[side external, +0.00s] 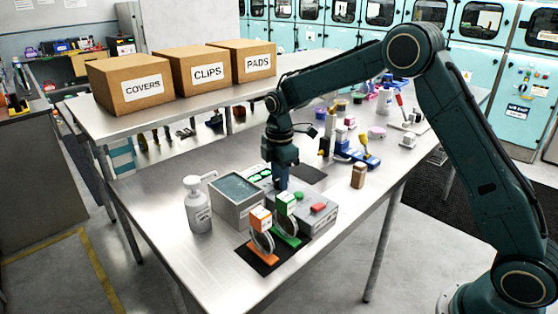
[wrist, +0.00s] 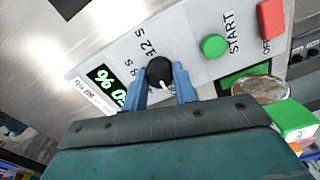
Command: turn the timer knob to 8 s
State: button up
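The timer knob (wrist: 160,72) is a round black knob with a white pointer mark on a grey panel (wrist: 195,48). Its pointer faces the lower right of the wrist view, away from the printed 8 s (wrist: 134,70) and 12 s labels. My gripper (wrist: 162,80) points down at the panel, one blue finger on each side of the knob. The fingertips appear to touch its sides. In the side external view my gripper (side external: 282,182) is low over the grey control box (side external: 318,222), and the knob is hidden there.
Beside the knob are a green START button (wrist: 214,46), a red button (wrist: 271,18) and a green-digit display (wrist: 106,84). An orange-tagged disc (side external: 262,240) and a green-tagged disc (side external: 287,226) stand close in front.

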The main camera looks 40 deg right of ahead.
jog(key=shift+m, duration=0.4)
jog(key=m, duration=0.5)
jog(key=shift+m, duration=0.4)
jog(key=m, duration=0.3)
jog(key=shift+m, duration=0.3)
jog(key=m, duration=0.3)
jog(key=shift+r+m, duration=0.1)
jog(key=shift+m, duration=0.3)
jog(key=m, duration=0.5)
jog(key=shift+m, duration=2.4)
jog(key=shift+d, duration=0.1)
jog(key=o, duration=1)
